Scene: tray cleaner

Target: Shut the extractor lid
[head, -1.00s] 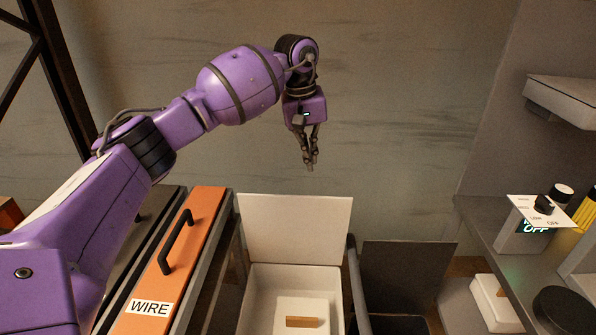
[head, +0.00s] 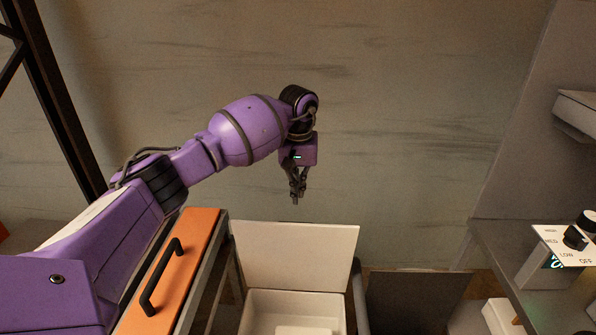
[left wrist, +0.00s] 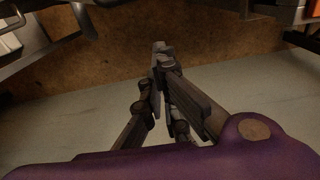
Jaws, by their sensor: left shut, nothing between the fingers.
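A white box (head: 251,316) stands at the bottom centre of the head view, and its front is cut off. A flat white lid (head: 295,256) stands raised along its back edge. To its right a dark panel (head: 415,300) also stands upright. No label shows which of the two is the extractor lid. My left gripper (head: 295,198) points down, a little above the white lid's top edge in the picture, with its fingers together and empty. Its fingers also show in the left wrist view (left wrist: 160,60), with nothing between them. My right gripper is not in view.
An orange panel (head: 200,245) with a black handle (head: 161,277) lies left of the white box. At the right, a grey counter (head: 492,245) carries a control box with a black knob (head: 575,238). The space before the back wall is clear around the gripper.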

